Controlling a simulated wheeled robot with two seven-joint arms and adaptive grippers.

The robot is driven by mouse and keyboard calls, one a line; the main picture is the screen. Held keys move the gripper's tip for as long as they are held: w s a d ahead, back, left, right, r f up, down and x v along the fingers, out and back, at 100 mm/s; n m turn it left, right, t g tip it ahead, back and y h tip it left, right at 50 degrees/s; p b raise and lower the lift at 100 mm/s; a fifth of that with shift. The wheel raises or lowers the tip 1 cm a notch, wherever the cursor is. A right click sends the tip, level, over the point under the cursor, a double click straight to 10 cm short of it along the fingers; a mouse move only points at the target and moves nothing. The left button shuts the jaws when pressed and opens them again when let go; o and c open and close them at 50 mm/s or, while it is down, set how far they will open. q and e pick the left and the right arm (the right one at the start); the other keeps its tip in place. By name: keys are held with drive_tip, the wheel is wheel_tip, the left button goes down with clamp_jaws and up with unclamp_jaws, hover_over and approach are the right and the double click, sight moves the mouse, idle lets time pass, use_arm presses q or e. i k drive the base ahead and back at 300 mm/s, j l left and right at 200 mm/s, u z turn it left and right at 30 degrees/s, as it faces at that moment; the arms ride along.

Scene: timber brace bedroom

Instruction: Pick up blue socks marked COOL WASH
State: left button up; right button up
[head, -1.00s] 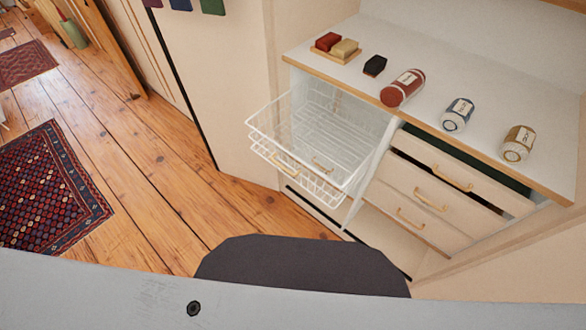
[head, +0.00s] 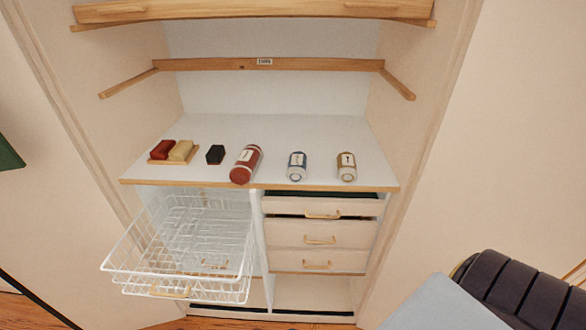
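A small blue roll with a white label band (head: 297,166) lies on the white counter (head: 285,130), near its front edge; these look like the blue socks. The print on its label is too small to read. A larger red roll with a pale label (head: 246,164) lies to its left. A tan roll with a pale label (head: 346,167) lies to its right. Neither of my grippers shows in the view, and nothing touches the rolls.
A wooden tray with red and yellow blocks (head: 173,151) and a dark block (head: 215,154) sit at the counter's left. White wire baskets (head: 180,250) stick out below it. Drawers (head: 320,233) are at right, the top one slightly open. A wooden rail (head: 210,64) crosses above.

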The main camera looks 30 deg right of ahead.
sight(295, 173)
drive_tip(key=k+l+z, duration=0.1)
drive_tip(key=l, duration=0.25)
drive_tip(key=k+l+z, duration=0.1)
drive_tip(key=l, duration=0.3)
drive_tip(key=k+l+z, duration=0.1)
drive_tip(key=l, duration=0.3)
drive_tip(key=k+l+z, duration=0.1)
drive_tip(key=l, duration=0.3)
drive_tip(key=k, duration=0.1)
